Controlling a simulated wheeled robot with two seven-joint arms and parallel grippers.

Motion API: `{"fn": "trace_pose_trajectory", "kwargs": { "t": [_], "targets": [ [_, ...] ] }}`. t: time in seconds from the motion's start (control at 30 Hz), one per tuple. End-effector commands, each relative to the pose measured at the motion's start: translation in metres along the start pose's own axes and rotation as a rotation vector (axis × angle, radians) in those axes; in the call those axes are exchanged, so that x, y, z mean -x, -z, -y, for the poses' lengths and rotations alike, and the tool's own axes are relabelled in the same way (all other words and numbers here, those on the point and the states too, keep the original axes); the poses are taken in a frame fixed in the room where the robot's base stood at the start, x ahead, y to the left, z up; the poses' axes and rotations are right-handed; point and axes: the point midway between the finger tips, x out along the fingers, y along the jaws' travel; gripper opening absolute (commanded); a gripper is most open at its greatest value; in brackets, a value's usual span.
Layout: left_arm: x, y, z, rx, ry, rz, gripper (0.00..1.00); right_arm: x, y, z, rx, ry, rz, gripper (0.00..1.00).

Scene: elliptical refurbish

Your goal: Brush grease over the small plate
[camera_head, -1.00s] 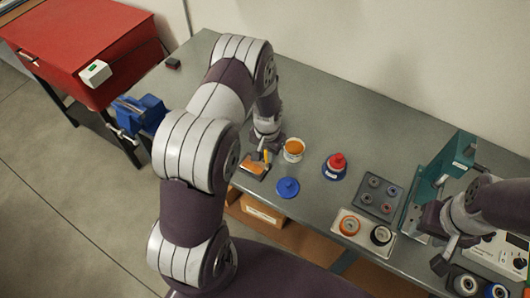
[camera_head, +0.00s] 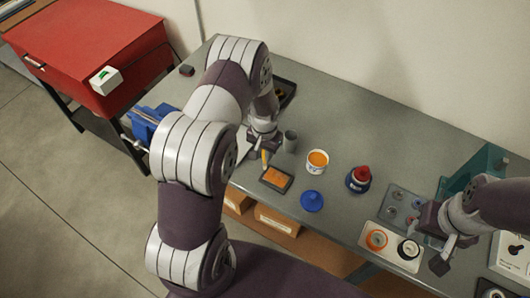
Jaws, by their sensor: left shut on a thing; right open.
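The small plate (camera_head: 276,179) is a dark rectangle with an orange top, lying near the table's front edge. My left gripper (camera_head: 262,150) is shut on a brush (camera_head: 264,160), whose yellow-orange part shows just behind and left of the plate. I cannot tell whether the brush touches anything. A white tub (camera_head: 317,163) with orange grease stands open to the right of the plate. A round blue lid (camera_head: 312,201) lies in front of the tub. My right gripper (camera_head: 442,250) is open and empty at the right, above the table's front edge.
A blue bottle with a red top (camera_head: 359,179) stands right of the tub. A grey cup (camera_head: 290,140) stands behind the plate. A light tray (camera_head: 391,246) with round parts lies beside my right gripper. A blue vise (camera_head: 148,120) is at the left. The table's back middle is clear.

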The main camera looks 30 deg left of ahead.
Motion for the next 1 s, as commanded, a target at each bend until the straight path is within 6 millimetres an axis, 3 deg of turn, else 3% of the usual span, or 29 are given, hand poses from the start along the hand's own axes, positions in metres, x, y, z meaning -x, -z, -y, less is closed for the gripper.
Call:
{"fn": "trace_pose_trajectory", "kwargs": {
  "t": [0.1,0.7,1.0],
  "targets": [
    [0.021,0.003,-0.001,0.000,0.001,-0.003,0.00,0.013,0.002,0.000,0.000,0.000,-0.001,0.43],
    [0.073,0.009,-0.005,-0.001,0.000,0.000,0.00,0.049,0.006,0.000,0.000,0.000,0.000,0.43],
    [0.078,0.010,-0.006,-0.001,0.000,-0.001,0.00,0.051,0.006,0.000,0.000,0.000,0.000,0.43]
  ]
}}
